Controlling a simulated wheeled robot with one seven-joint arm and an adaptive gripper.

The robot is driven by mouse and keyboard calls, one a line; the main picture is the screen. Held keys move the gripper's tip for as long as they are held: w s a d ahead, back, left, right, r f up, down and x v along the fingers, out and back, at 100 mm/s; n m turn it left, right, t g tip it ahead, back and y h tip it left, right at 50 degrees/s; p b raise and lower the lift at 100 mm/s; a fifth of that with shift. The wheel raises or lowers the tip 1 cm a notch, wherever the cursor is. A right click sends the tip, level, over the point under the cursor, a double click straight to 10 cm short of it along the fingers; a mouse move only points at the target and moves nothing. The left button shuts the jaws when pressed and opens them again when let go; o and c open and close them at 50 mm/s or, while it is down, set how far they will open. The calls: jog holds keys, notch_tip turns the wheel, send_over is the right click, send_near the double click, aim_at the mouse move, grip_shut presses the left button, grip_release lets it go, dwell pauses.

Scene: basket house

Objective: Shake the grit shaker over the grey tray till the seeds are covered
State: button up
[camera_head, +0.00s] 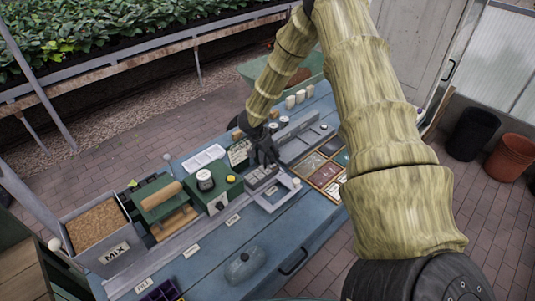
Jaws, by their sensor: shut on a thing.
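My gripper (264,158), dark and small in this view, points down just over the grey tray (262,179). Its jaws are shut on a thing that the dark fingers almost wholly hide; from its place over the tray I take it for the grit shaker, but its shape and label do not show. The grey tray has small cells and sits by a pale frame on the blue bench. I cannot make out seeds or grit in its cells. Whether the held thing touches the tray or hangs just above it is unclear.
The blue bench (215,262) holds a grey bin labelled MIX (75,232), a green press-like stand with a wooden roller (161,195), a black-and-white jar (205,180) on a green box, and a sectioned wooden box (324,172) at right. A grey-green lidded thing (245,265) lies in front.

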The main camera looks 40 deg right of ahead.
jog(key=d, duration=0.4)
jog(key=shift+w+d, duration=0.15)
jog(key=shift+d, duration=0.2)
dwell(2.6)
jog(key=shift+r, duration=0.1)
jog(key=shift+r, duration=2.9)
jog(key=shift+d, duration=0.1)
